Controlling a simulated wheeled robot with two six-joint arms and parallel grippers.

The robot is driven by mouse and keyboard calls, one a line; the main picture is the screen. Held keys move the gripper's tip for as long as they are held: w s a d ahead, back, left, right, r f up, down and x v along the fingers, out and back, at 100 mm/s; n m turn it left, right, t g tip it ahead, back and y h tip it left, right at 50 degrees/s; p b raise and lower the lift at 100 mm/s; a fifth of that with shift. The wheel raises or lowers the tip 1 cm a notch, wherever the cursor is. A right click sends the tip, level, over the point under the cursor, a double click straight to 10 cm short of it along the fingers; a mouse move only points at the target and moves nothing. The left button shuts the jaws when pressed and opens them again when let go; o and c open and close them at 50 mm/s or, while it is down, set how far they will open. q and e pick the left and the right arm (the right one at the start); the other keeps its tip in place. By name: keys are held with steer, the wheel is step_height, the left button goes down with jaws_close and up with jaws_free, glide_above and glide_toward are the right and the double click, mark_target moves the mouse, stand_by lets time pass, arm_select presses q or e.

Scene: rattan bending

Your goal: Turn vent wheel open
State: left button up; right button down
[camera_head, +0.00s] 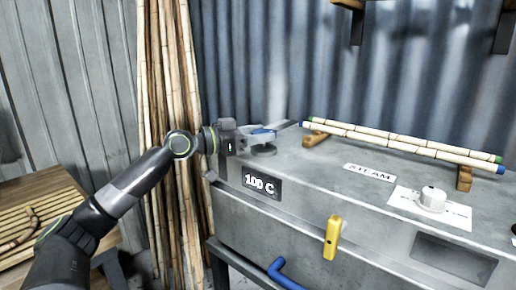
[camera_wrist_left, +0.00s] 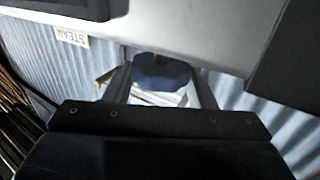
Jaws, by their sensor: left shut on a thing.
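The blue vent wheel (camera_head: 262,131) is at the back left of the grey steam box (camera_head: 300,195), above a round dark base (camera_head: 264,151). My left gripper (camera_head: 268,134) reaches in from the left and is shut on the wheel. In the left wrist view the dark blue wheel (camera_wrist_left: 160,72) sits between the two fingers of my left gripper (camera_wrist_left: 160,88). The gripper partly hides the wheel, so its turn angle cannot be told. My right gripper is not in view.
Two bamboo poles (camera_head: 400,142) lie on wooden rests on the box top. A white knob (camera_head: 432,199) and a yellow handle (camera_head: 332,237) are at the right and front. Tall canes (camera_head: 170,80) stand behind my left arm. A wooden table (camera_head: 40,190) is at left.

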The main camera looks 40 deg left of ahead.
arm_select(q)
steer(key=m+g+h+b, duration=0.1)
steer(key=b, duration=0.1)
steer(key=m+g+h+b, duration=0.1)
steer(key=b, duration=0.1)
steer(key=shift+w+a+f+h, duration=0.15)
steer(key=shift+h, duration=0.15)
steer(key=shift+m+h+b, duration=0.3)
steer(key=shift+m+g+h+b, duration=0.4)
steer(key=shift+g+h, duration=0.1)
steer(key=shift+g, duration=0.3)
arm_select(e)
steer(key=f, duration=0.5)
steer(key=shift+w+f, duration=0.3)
arm_select(q)
steer(key=o, duration=1)
steer(key=shift+c, duration=0.2)
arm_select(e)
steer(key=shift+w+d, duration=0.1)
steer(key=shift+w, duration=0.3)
